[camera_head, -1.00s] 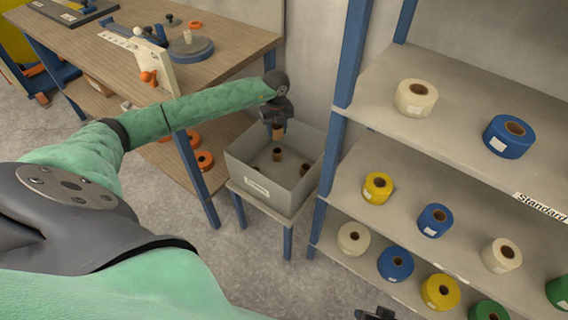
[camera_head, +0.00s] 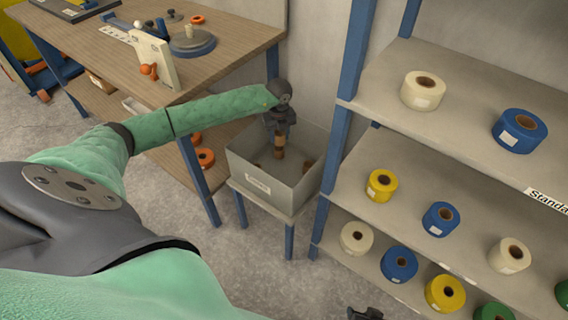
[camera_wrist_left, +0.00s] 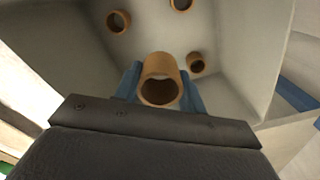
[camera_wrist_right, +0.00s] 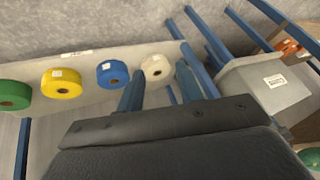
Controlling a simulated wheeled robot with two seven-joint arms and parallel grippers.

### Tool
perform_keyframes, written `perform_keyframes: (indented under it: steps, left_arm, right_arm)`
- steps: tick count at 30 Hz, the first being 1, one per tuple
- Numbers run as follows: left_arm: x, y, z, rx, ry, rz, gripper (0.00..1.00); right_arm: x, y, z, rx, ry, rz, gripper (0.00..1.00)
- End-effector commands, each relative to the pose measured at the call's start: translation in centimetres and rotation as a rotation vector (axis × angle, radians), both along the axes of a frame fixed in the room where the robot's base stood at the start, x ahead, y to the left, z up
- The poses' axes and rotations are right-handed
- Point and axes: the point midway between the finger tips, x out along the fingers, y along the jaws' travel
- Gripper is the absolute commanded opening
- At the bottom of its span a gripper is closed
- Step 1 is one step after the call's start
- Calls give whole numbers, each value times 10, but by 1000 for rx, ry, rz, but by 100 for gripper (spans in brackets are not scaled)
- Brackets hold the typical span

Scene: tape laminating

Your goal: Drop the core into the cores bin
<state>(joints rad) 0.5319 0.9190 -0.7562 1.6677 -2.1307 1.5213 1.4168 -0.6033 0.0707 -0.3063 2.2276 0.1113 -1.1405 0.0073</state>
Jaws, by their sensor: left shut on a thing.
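My left gripper (camera_head: 279,141) is shut on a brown cardboard core (camera_head: 280,153). The held core (camera_wrist_left: 160,80) sits between the blue fingers in the left wrist view. It hangs over the grey, labelled cores bin (camera_head: 258,186), inside its rim in the head view. Several other brown cores lie on the bin's floor, one of them upper left (camera_wrist_left: 118,22) in the left wrist view. My right gripper (camera_wrist_right: 160,88) has its blue fingers apart with nothing between them, near the shelf rolls. In the head view only its tip shows at the bottom edge.
A shelf rack (camera_head: 335,165) with white, blue, yellow and green tape rolls stands right of the bin. A wooden workbench (camera_head: 100,70) with a round fixture stands to the left. The bin rests on a small blue-legged stand.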

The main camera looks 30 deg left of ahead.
Motion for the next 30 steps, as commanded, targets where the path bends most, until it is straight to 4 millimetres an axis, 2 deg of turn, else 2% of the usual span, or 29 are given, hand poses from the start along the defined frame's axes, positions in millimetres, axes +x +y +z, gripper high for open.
perform_keyframes:
  steps: [6,7,10,11,22,26,30]
  left_arm:
    - [0,0,0,0,0,0,19]
    - [0,0,0,0,0,0,44]
    - [0,0,0,0,0,0,64]
    - [0,0,0,0,0,0,66]
    - [1,0,6,-1,-1,0,66]
    - [1,0,22,-1,-3,-1,66]
    - [1,0,44,0,-2,-1,66]
  right_arm:
    - [0,0,0,0,0,0,36]
    - [0,0,0,0,0,0,36]
    - [0,0,0,0,0,0,36]
    - [0,0,0,0,0,0,36]
    - [0,0,-1,1,-3,-1,36]
    - [2,1,-6,4,-16,-4,36]
    - [3,2,-22,4,-20,-8,36]
